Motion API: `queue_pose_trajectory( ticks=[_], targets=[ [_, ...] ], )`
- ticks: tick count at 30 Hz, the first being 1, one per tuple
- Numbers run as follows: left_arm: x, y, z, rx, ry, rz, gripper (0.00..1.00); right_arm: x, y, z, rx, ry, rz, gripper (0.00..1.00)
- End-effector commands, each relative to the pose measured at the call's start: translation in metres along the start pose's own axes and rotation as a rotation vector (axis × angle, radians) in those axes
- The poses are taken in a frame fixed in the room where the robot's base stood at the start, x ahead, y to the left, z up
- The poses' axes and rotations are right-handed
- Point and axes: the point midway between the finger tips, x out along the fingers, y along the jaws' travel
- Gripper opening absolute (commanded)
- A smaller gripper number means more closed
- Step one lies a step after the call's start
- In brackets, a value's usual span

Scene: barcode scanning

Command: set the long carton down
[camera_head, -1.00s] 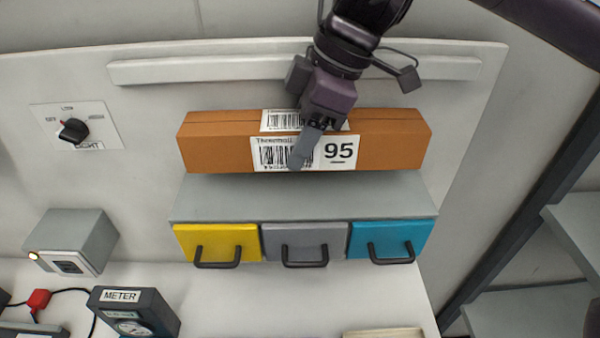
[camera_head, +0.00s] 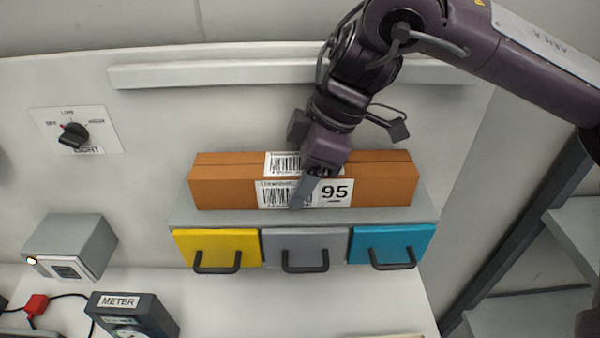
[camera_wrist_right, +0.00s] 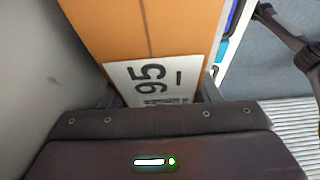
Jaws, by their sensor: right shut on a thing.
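The long carton (camera_head: 380,187) is orange-brown, with a barcode label marked 95 on its front and another label on its top. In the head view it lies level along the top of the drawer unit (camera_head: 185,217); I cannot tell whether it touches that top. My right gripper (camera_head: 308,185) is shut on the carton near its middle, one finger in front of the label. The right wrist view shows the carton (camera_wrist_right: 185,30) close up between the fingers. My left gripper is not in view.
The drawer unit has a yellow drawer (camera_head: 217,247), a grey drawer (camera_head: 304,248) and a blue drawer (camera_head: 392,245). A meter (camera_head: 135,315), a grey box (camera_head: 70,247) and a rotary switch (camera_head: 74,135) are at the left. A rail (camera_head: 220,73) runs along the wall behind.

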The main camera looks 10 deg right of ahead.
Motion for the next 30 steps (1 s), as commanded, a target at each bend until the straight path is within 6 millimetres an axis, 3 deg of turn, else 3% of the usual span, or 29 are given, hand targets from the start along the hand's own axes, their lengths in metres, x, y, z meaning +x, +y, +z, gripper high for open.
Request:
queue_pose_trajectory(
  ticks=[1, 2, 3, 11, 16, 30],
  targets=[
    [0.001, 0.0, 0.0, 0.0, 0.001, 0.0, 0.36, 0.0, 0.0, -0.001, -0.002, 0.004, 0.002, 0.0],
    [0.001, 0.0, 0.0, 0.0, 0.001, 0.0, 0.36, 0.001, 0.0, 0.001, 0.0, 0.0, 0.0, 0.6],
    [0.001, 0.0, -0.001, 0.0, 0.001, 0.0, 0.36, 0.001, 0.0, 0.001, 0.0, 0.0, 0.0, 0.65],
    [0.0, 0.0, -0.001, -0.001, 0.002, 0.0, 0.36, 0.001, 0.0, 0.0, -0.001, -0.001, 0.0, 0.65],
    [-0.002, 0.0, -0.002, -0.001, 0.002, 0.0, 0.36, -0.01, 0.001, -0.001, -0.001, -0.001, 0.004, 0.65],
    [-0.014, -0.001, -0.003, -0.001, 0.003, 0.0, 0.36, -0.096, 0.001, -0.001, 0.0, 0.001, 0.004, 0.65]
  ],
)
